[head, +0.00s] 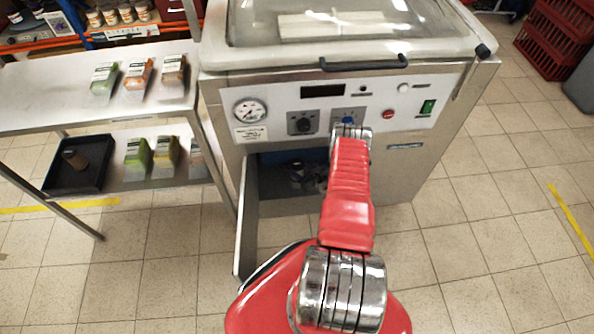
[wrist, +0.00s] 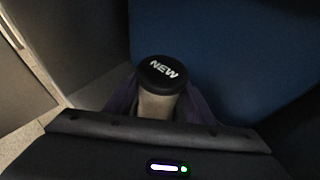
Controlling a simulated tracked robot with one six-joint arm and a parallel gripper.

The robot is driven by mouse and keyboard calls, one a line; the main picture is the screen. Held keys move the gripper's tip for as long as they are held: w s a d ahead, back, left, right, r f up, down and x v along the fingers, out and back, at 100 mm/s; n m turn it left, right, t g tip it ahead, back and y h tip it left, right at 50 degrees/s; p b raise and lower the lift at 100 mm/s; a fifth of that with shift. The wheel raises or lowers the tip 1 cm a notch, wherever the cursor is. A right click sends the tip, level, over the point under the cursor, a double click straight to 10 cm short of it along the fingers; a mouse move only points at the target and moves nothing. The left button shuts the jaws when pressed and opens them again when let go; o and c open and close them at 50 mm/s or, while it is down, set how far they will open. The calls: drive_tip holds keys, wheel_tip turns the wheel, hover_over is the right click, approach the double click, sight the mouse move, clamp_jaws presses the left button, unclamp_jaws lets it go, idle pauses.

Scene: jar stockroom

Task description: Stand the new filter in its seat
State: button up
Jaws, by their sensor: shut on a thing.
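The new filter (wrist: 158,104) is a pale cylinder with a black cap marked "NEW" in the wrist view. My gripper (wrist: 163,92) is shut on it, with a dark purplish finger on either side. The filter's lower end is hidden behind the dark gripper body. In the head view my red arm reaches down to the open lower compartment (head: 283,213) of the steel machine. The gripper and filter are too dark and covered to make out clearly there. I cannot pick out the seat in either view, nor tell whether the filter touches it.
The compartment's door (head: 247,215) stands open on the left. A blue surface (wrist: 235,60) fills much of the wrist view. A steel shelf unit (head: 40,105) stands left, with a black tray (head: 58,190) holding a brownish cylinder (head: 74,160).

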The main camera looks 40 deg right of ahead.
drive_tip(key=shift+f, duration=0.85)
drive_tip(key=shift+f, duration=0.1)
drive_tip(key=o, duration=1.2)
drive_tip(key=shift+c, duration=0.2)
drive_tip(key=v, duration=1.2)
